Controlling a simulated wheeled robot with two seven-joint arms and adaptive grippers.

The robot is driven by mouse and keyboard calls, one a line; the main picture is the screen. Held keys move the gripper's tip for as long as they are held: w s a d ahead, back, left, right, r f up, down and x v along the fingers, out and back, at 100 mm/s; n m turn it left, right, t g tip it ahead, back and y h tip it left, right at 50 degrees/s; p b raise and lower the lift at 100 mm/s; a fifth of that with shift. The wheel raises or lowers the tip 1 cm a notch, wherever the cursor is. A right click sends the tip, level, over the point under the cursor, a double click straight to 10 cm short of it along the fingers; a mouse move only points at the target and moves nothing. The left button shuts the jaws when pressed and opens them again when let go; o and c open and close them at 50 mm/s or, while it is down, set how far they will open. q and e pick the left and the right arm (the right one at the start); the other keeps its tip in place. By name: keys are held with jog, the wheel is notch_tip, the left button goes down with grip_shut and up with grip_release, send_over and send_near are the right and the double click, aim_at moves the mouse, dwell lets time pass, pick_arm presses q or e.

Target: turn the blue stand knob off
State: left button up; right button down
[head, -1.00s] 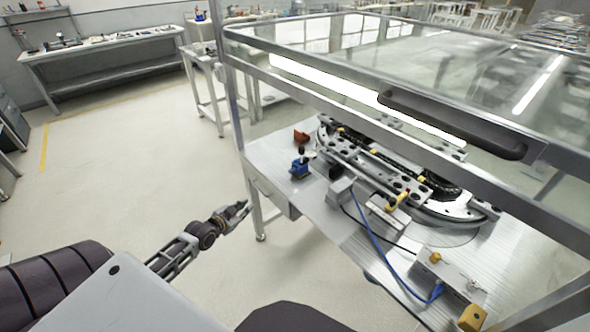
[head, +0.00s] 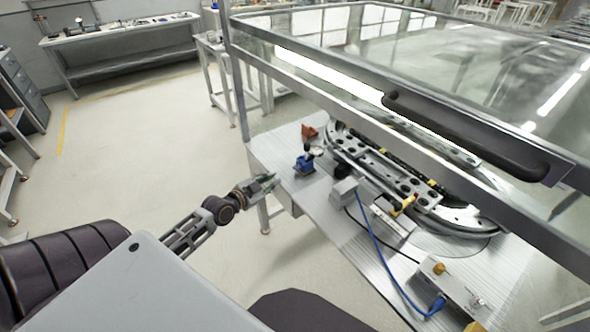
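The blue stand (head: 304,164) is a small blue block with a dark upright part on top. It stands near the left edge of the metal table (head: 318,205), under the raised glass cover. The knob on it is too small to make out clearly. My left gripper (head: 266,183) is at the table's left edge, to the left of and lower in the picture than the blue stand, apart from it. Its fingers are small and seen side-on, so I cannot tell whether they are open. My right gripper is not in view.
The cover's metal frame and dark handle (head: 465,137) cross above the table. A curved ring track (head: 400,180) fills the table's middle. A reddish-brown piece (head: 309,131) sits behind the stand. A grey box (head: 344,191) and blue cable (head: 378,245) lie nearer.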

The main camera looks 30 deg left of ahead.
aim_at(296, 168)
pick_arm(q)
jog(key=shift+m, duration=0.3)
jog(key=shift+m, duration=1.3)
jog(key=shift+w, duration=0.1)
jog(key=shift+x, duration=6.75)
jog(key=shift+d+f, duration=0.1)
grip_shut()
